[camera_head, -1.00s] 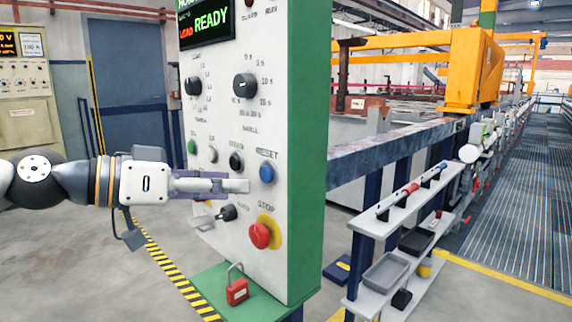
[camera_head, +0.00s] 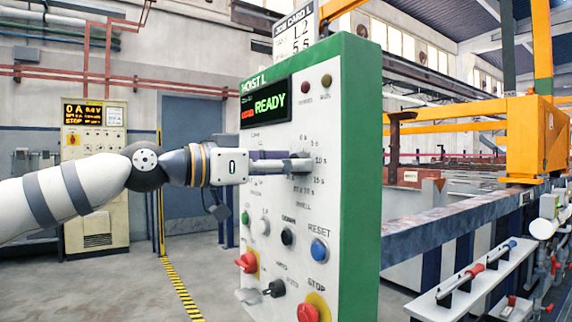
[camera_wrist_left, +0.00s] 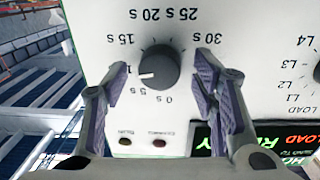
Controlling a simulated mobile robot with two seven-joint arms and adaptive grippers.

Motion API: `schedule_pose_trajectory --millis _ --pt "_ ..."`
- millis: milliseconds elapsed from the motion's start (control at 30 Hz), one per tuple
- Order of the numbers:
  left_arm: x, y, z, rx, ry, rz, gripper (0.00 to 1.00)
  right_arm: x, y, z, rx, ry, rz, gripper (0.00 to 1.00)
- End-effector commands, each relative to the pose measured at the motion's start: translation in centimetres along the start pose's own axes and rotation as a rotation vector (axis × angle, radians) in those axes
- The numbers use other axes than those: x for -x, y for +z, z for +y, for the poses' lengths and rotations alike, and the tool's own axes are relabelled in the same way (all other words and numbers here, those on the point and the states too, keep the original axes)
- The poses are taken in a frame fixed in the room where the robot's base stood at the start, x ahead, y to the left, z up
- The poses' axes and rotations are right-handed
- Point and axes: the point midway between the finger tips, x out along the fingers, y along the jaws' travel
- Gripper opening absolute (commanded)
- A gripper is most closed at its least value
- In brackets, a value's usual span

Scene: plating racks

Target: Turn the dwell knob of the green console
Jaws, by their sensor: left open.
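The green-edged console (camera_head: 358,200) stands in the middle of the head view, its white face turned left and its display reading READY. Its dwell knob (camera_wrist_left: 158,67) is black and round in the left wrist view, ringed by marks from 0 s to 30 s. The knob's white pointer line faces the partly hidden 10 mark. My left gripper (camera_head: 303,164) is at the console face and hides the knob in the head view. In the left wrist view my left gripper (camera_wrist_left: 161,76) is open, with one finger on each side of the knob and visible gaps. My right gripper is out of view.
Below on the panel are a blue RESET button (camera_head: 319,250), a red STOP button (camera_head: 308,312), a red knob (camera_head: 246,262) and a black switch (camera_head: 274,288). A selector knob (camera_wrist_left: 317,72) is cut off at the wrist view's right edge. A shelf (camera_head: 470,283) stands right.

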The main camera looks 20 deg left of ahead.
Motion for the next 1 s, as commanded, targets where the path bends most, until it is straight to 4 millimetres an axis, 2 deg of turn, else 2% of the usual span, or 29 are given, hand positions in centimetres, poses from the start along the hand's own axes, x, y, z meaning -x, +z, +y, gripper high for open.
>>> schedule_pose_trajectory --millis 167,300,367,400,733,1000 --pt "0.0 0.0 0.0 0.000 0.000 0.000 0.53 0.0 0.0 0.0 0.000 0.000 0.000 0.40" --pt "0.0 0.0 0.0 0.000 0.000 0.000 0.21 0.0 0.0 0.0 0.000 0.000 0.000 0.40" --pt "0.0 0.0 0.0 0.000 0.000 0.000 0.08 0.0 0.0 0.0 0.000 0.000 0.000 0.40" --pt "0.0 0.0 0.0 0.000 0.000 0.000 0.05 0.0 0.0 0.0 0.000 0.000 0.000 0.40" --pt "0.1 -0.2 0.0 0.047 -0.001 0.005 0.05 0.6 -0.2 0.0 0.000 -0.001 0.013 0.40" --pt "0.2 -0.4 0.1 0.226 0.000 0.018 0.05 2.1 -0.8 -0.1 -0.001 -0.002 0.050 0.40"
